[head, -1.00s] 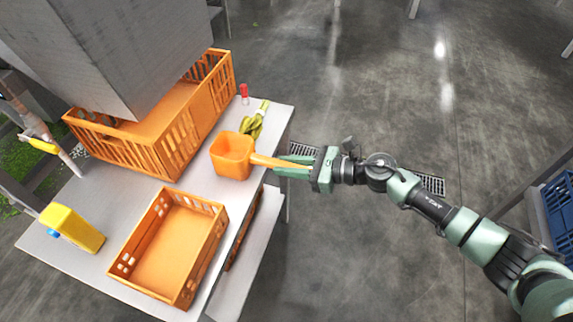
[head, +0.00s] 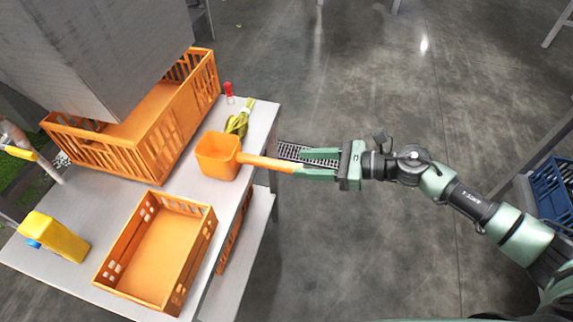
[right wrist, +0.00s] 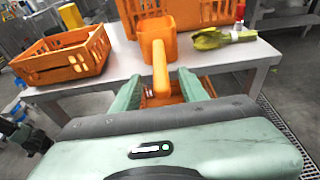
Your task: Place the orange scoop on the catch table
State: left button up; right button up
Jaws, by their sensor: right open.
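The orange scoop (head: 217,156) sits on the light grey table (head: 262,120) near its right edge, its bowl opening upward. Its handle (head: 268,162) points right, out past the table edge. My right gripper (head: 303,164) is open at the handle's free end, with only the tip near or between its fingertips. In the right wrist view the scoop (right wrist: 157,38) stands ahead, its handle lined up between the two spread fingers (right wrist: 160,84).
An empty orange crate (head: 160,255) stands in front of the scoop and a larger one (head: 150,135) behind it. Leafy greens (head: 238,122), a red-capped item (head: 229,92) and a yellow bottle (head: 57,238) are on the table. Open floor lies to the right.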

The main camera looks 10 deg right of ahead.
jog(key=w+d+f+m+t+h, duration=0.3)
jog(key=w+d+f+m+t, duration=0.25)
jog(key=d+f+m, duration=0.7)
jog(key=s+d+f+m+h, duration=0.2)
jog(key=s+f+m+h, duration=0.2)
jog(key=f+m, duration=0.5)
jog(key=s+d+f+m+h, duration=0.2)
jog(key=s+f+m+h, duration=0.1)
jog(key=f+m, duration=0.6)
jog(key=s+f+m+g+h, duration=0.4)
jog(key=s+f+m, duration=0.5)
jog(key=s+f, duration=0.8)
jog(key=s+a+f+m+g, duration=0.1)
jog(key=s+f+m+g, duration=0.1)
jog(key=s, duration=0.6)
jog(key=s+a+f+m+g, duration=0.2)
jog(key=s+m, duration=0.1)
jog(key=s, duration=0.5)
jog(key=s+a+f+m+g, duration=0.1)
jog(key=s+f+m+g, duration=0.1)
jog(key=s, duration=0.6)
jog(key=shift+s+a+f+b, duration=0.3)
jog(key=shift+s+a, duration=0.05)
jog(key=shift+s, duration=0.05)
jog(key=shift+m, duration=0.25)
